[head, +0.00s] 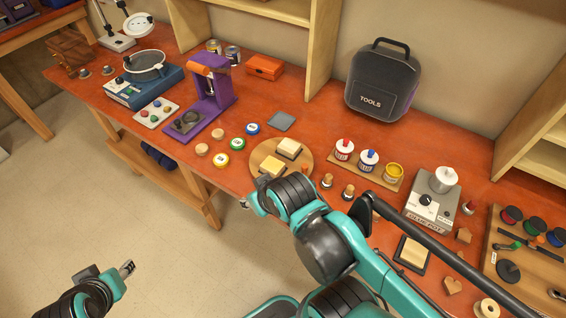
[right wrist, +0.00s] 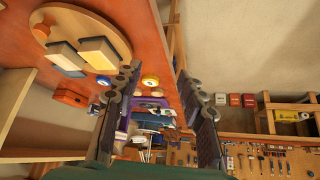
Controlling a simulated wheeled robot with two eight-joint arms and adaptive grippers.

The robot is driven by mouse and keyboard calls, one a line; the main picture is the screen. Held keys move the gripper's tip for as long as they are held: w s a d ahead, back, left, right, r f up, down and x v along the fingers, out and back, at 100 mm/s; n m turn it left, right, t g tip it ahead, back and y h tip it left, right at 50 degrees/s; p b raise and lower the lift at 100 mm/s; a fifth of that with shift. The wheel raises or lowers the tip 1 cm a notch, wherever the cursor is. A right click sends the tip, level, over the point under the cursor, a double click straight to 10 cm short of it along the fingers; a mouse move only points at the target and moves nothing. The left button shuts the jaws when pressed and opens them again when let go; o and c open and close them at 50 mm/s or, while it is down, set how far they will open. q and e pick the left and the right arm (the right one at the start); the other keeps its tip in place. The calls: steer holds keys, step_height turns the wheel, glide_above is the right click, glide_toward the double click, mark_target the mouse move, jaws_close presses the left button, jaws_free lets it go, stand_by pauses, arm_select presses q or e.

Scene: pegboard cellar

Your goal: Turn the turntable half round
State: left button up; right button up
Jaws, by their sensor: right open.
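The turntable (head: 296,169) is a round wooden disc near the front edge of the orange bench. On it sit a cream block on a dark base (head: 289,148) and a yellowish block (head: 270,168). In the right wrist view the turntable (right wrist: 112,30) is at upper left, with both blocks and a small wooden knob (right wrist: 41,31). My right gripper (head: 248,203) is open and empty, off the front of the bench just left of the turntable; its fingers (right wrist: 158,95) are apart. My left gripper (head: 126,268) is over the floor, far from the turntable; its jaw gap is unclear.
Several coloured lidded pots (head: 237,144) stand left of the turntable, and a purple press (head: 208,95) beyond them. A black tool case (head: 383,80) stands behind. The floor in front is clear.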

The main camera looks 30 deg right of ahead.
steer(key=n+g+p, duration=0.6)
steer(key=g, duration=0.1)
glide_toward(305, 166)
steer(key=shift+w+a+f, duration=0.25)
steer(key=shift+d+f, duration=0.2)
steer(key=shift+d, duration=0.1)
steer(key=shift+s+f, duration=0.1)
steer(key=shift+f, duration=0.25)
step_height(305, 166, down, 7)
steer(key=shift+b, duration=1)
jaws_close()
